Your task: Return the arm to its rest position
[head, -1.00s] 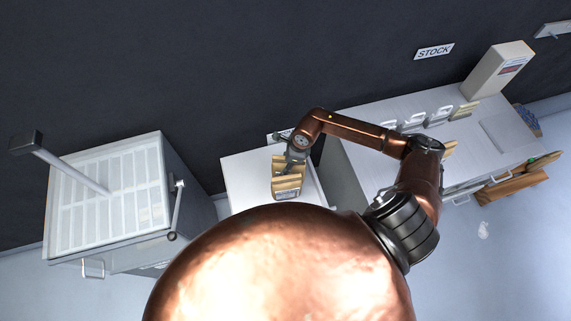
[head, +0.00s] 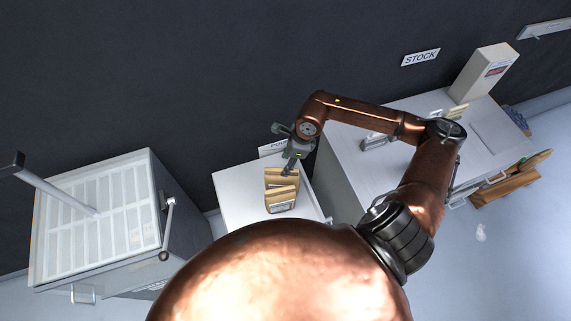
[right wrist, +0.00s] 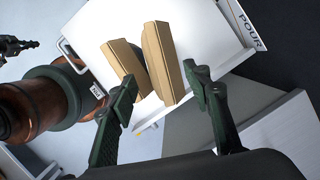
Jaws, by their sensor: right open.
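My right gripper (head: 291,161) is open and empty, above the white stand under the POUR sign. In the right wrist view its two dark green fingers (right wrist: 163,82) are spread wide apart. Tan packages (head: 280,184) stand on the white stand, just below the gripper. The right wrist view shows two of them, a shorter one (right wrist: 122,65) and a longer one (right wrist: 160,62), side by side beyond the fingertips. My right arm reaches up from the right side of my body and bends over toward the stand.
A grey hopper with a white slatted top (head: 105,215) stands at the left, with a pole and side handle. The white stock counter (head: 400,160) at the right carries a beige box (head: 484,72) and a few holders. The white stand (head: 232,196) has bare room left of the packages.

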